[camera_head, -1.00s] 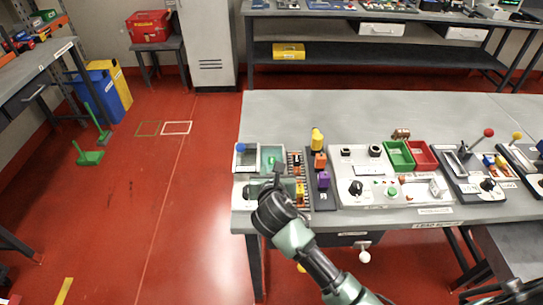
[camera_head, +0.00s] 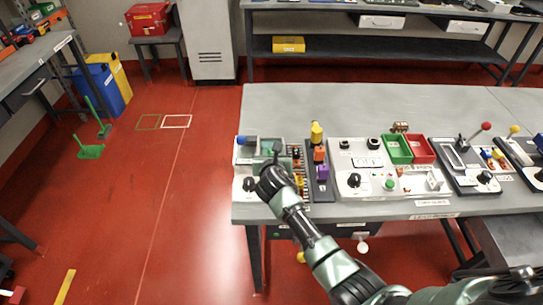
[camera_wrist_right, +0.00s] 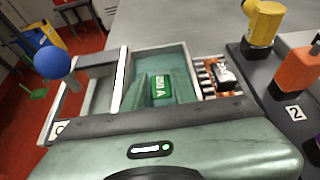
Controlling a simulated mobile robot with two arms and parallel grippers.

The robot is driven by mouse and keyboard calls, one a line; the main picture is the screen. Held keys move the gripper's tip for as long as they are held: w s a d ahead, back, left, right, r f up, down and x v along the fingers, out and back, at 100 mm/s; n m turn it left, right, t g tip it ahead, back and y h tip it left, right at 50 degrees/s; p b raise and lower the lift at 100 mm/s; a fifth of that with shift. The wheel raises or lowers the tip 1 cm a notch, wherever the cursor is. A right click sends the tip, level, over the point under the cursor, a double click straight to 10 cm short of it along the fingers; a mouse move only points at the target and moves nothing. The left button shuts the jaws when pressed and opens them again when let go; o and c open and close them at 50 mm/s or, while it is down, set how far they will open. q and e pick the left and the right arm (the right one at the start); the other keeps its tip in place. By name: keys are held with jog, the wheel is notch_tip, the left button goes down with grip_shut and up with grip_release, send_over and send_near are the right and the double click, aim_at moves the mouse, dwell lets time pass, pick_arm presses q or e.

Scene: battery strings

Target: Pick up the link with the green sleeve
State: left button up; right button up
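The link with the green sleeve, marked 250 A (camera_wrist_right: 162,89), lies in the grey-green tray (camera_wrist_right: 88,107) at the left end of the bench. My right gripper (camera_wrist_right: 163,84) reaches down into this tray. Its two pale green fingers stand on either side of the sleeve, apart from each other; contact with it is hard to tell. In the head view my right gripper (camera_head: 276,152) is over the tray and its hand hides the link. My left gripper is in neither view.
Right of the tray is a rack of orange-and-black parts (camera_wrist_right: 223,77), then a dark strip with a yellow part (camera_head: 316,132), an orange and a purple one. A blue knob (camera_wrist_right: 51,65) stands at the tray's left. The bench's rear (camera_head: 350,108) is clear.

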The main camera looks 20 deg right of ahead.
grip_shut()
jog(key=shift+r, duration=0.15)
